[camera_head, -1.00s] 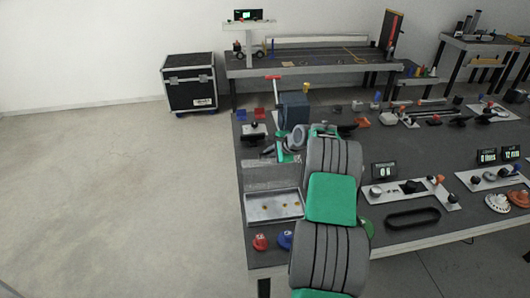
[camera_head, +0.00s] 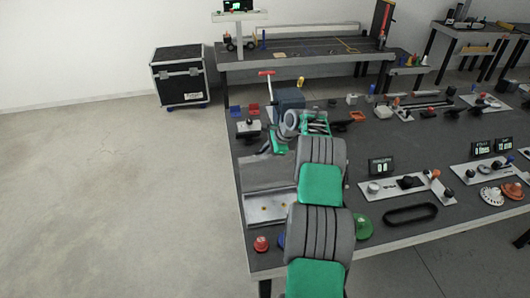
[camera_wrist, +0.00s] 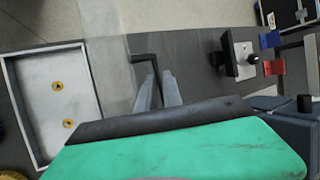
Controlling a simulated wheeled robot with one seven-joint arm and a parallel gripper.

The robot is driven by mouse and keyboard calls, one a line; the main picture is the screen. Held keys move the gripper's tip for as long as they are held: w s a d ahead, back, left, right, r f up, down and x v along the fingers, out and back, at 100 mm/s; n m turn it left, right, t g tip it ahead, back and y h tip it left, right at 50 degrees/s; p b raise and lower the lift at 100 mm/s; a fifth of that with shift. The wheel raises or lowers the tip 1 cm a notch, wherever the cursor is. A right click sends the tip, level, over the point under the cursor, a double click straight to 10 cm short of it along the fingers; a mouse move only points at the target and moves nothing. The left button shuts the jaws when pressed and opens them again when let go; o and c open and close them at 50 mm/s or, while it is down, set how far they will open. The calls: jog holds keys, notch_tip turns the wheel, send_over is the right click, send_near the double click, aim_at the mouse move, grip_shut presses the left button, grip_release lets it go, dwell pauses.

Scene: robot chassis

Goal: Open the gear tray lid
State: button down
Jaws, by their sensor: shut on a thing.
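The gear tray (camera_head: 250,212) is a shallow grey metal box at the table's left edge. Its inside shows in the wrist view, with small yellow gears (camera_wrist: 57,86) on the floor of the tray (camera_wrist: 84,70). A pale, see-through lid panel (camera_head: 262,174) extends from the tray's far side, so the tray is uncovered; its exact tilt is hard to tell. A dark bent handle (camera_wrist: 145,57) shows beyond the panel. My gripper (camera_wrist: 160,92) is shut on this handle. In the head view my gripper (camera_head: 272,146) is above the panel's far end, and my arm hides part of the tray.
A black block with a knob (camera_head: 248,128) and red and blue bins (camera_head: 253,109) stand beyond the lid. A blue-grey box (camera_head: 290,99) is close behind my gripper. A red knob (camera_head: 261,244) stands before the tray. Open floor lies left of the table.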

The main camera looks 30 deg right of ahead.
jog(key=c, duration=1.8)
grip_release()
jog(key=shift+d+f, duration=0.1)
jog(key=shift+f, duration=0.05)
jog(key=shift+f, duration=0.1)
jog(key=shift+s, duration=0.1)
jog(key=v, duration=0.2)
jog(key=b+v, duration=0.1)
jog(key=v, duration=0.5)
jog(key=shift+w+r, duration=0.3)
